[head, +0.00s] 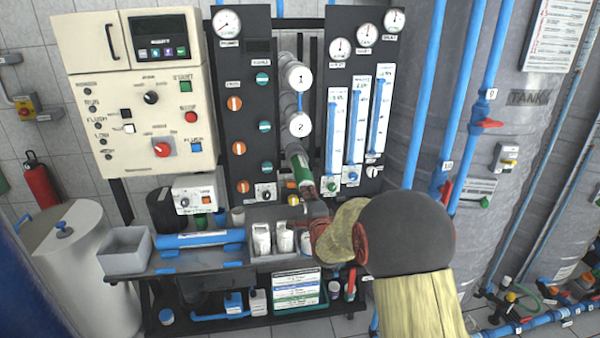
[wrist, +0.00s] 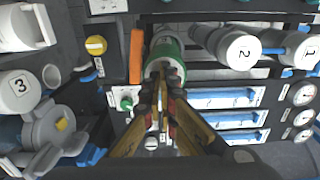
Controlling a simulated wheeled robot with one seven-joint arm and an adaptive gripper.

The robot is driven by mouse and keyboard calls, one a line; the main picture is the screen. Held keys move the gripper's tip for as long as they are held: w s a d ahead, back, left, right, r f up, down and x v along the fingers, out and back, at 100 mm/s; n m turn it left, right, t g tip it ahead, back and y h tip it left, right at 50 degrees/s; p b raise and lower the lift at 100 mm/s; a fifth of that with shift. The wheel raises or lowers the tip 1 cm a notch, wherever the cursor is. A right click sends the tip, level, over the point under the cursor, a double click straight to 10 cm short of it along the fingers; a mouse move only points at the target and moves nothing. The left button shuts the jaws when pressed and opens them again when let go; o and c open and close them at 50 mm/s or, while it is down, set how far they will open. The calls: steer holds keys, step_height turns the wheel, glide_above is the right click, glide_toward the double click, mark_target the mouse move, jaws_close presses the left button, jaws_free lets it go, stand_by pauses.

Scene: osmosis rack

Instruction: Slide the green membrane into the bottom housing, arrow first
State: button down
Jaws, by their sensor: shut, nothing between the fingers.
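The green membrane (head: 302,171) sits below the white caps marked 1 and 2, in line with the bottom housing (head: 293,149). Its green near end sticks out towards me; the far part is hidden, and I cannot see the arrow. In the wrist view the green membrane (wrist: 166,50) lies straight ahead, its round end facing the camera. My gripper (head: 311,192) is shut and empty at the near end of the membrane. In the wrist view the fingertips (wrist: 163,82) overlap the lower edge of that end; I cannot tell if they touch it.
Capped housings 1 (head: 299,78) and 2 (head: 300,124) are above. Flow meters (head: 356,125) stand close to the right and a valve panel (head: 245,110) to the left. A cap marked 3 (wrist: 18,88) and white containers (head: 261,238) stand on the bench below.

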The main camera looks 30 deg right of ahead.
steer(key=shift+b+x, duration=1.25)
steer(key=shift+x, duration=4.9)
steer(key=shift+b+v, duration=0.5)
steer(key=shift+v, duration=3.5)
